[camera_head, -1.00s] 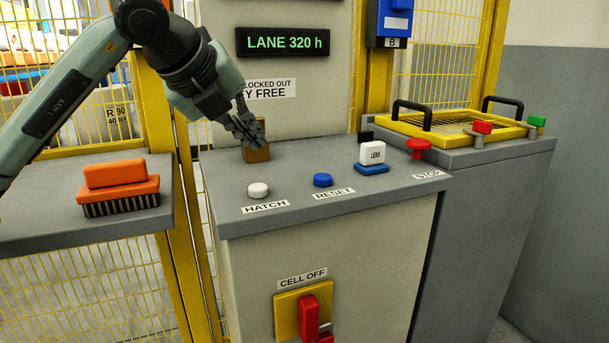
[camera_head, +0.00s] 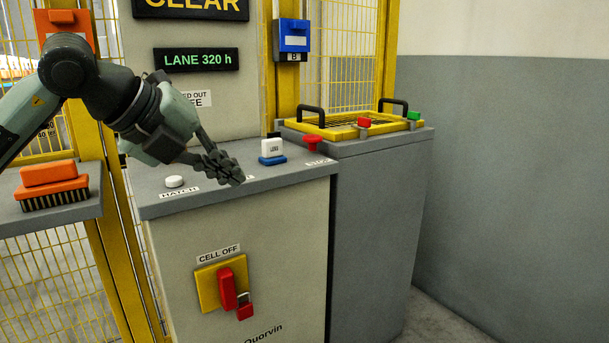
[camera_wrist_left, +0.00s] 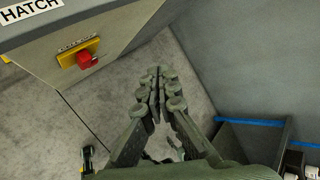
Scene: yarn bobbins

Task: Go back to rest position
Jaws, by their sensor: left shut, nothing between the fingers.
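My left gripper (camera_head: 230,172) is shut and empty. In the head view it hangs over the front part of the grey console top (camera_head: 213,195), right of the white HATCH button (camera_head: 174,181), and hides the blue RESET button. In the left wrist view its closed fingers (camera_wrist_left: 159,75) point out over the bare floor (camera_wrist_left: 60,135), beside the console.
A white block on a blue base (camera_head: 271,150) and a red STOP button (camera_head: 313,142) stand on the console. A red switch with padlock (camera_head: 228,288) is on its front. An orange brush (camera_head: 52,185) lies on the left shelf.

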